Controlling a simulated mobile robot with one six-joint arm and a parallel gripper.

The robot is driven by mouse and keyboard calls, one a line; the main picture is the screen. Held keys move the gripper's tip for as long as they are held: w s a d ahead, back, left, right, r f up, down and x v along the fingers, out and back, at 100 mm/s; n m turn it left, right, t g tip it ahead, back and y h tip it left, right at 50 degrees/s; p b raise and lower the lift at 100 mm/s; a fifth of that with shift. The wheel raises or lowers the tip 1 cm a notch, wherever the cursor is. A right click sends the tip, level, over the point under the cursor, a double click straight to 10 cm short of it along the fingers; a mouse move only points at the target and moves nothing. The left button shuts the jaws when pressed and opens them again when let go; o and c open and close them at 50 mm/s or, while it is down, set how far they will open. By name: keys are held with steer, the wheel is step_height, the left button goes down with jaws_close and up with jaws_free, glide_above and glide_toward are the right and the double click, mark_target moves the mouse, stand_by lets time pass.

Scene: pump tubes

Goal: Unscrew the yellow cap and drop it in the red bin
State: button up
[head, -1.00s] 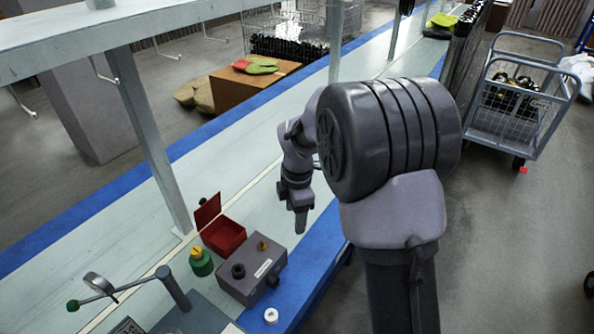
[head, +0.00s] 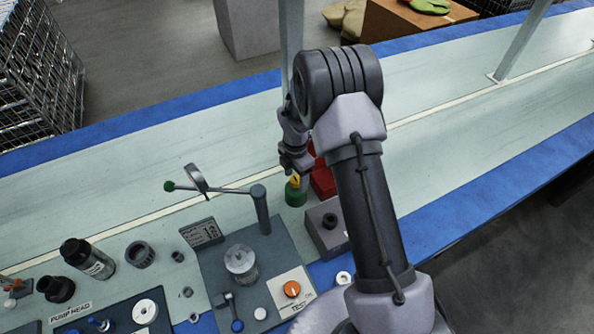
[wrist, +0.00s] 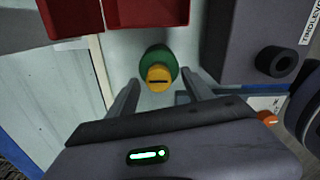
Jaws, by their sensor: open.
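The yellow cap (wrist: 158,78) sits on a round green base (wrist: 157,57) on the bench. In the wrist view it lies between and just beyond my gripper's fingertips, and my gripper (wrist: 160,85) is open and empty. In the head view, the yellow cap (head: 295,182) and green base (head: 296,195) are just below my gripper (head: 294,168), whose fingers are partly hidden by its own wrist. The red bin (head: 322,180) stands right of the cap, partly hidden by my arm. The red bin also shows at the top of the wrist view (wrist: 145,14).
A grey box with a black knob (head: 328,222) stands close to the cap, at its lower right. Several pump parts lie at the lower left.

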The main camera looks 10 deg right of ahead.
steer(key=shift+f, duration=0.1)
steer(key=shift+w, duration=0.1)
jaws_close()
stand_by(0.3)
steer(key=shift+r+n+p, duration=0.2)
steer(key=shift+n+p, duration=0.5)
steer(key=shift+n, duration=0.1)
steer(key=shift+f+n, duration=0.2)
steer(key=shift+n, duration=0.7)
